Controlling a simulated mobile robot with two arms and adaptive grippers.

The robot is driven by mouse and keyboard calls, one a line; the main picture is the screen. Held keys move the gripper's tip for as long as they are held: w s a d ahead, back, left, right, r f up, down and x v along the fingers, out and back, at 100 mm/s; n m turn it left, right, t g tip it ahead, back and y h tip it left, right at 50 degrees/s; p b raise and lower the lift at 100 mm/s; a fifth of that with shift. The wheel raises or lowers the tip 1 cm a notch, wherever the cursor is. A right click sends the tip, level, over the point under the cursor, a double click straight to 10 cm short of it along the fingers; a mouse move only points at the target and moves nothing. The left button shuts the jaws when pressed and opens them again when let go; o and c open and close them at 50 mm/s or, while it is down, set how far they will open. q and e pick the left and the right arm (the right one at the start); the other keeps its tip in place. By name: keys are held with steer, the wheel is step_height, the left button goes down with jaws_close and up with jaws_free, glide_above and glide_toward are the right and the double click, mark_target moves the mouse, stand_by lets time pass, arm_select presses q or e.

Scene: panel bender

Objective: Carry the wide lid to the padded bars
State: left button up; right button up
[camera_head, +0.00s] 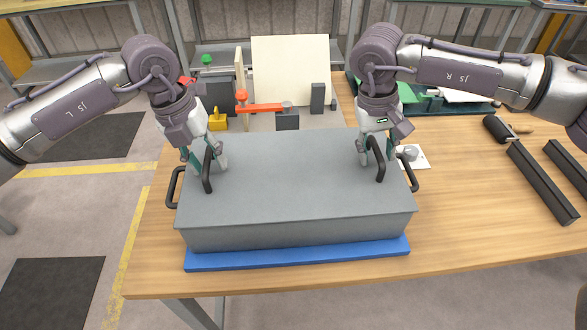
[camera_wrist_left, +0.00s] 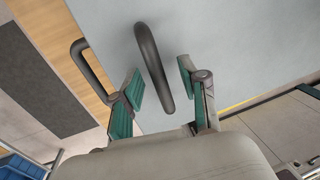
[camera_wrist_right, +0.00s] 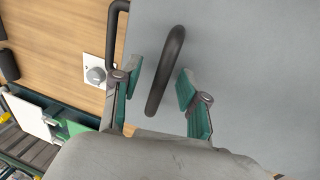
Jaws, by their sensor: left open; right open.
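The wide grey lid (camera_head: 290,180) lies on a grey box (camera_head: 290,236) on the table and has two upright black handles. My left gripper (camera_head: 208,167) is open at the lid's left handle (camera_head: 207,172). In the left wrist view this handle (camera_wrist_left: 152,65) stands between the spread fingers, apart from both pads. My right gripper (camera_head: 376,158) is open at the lid's right handle (camera_head: 376,160). In the right wrist view that handle (camera_wrist_right: 166,72) stands between its open fingers. Two dark bars, apparently the padded bars (camera_head: 540,182), lie on the table at the far right.
The box stands on a blue mat (camera_head: 300,256) and has side handles (camera_head: 173,188). A white plate with a grey knob (camera_head: 412,155) sits right of it. Fixtures with an orange clamp (camera_head: 258,108) stand behind. The wooden table (camera_head: 470,220) is clear between box and bars.

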arm_select(q)
steer(key=shift+f, duration=0.25)
arm_select(e)
steer(key=shift+f, duration=0.25)
arm_select(q)
jaws_close()
arm_select(e)
jaws_close()
steer(key=shift+r, duration=0.1)
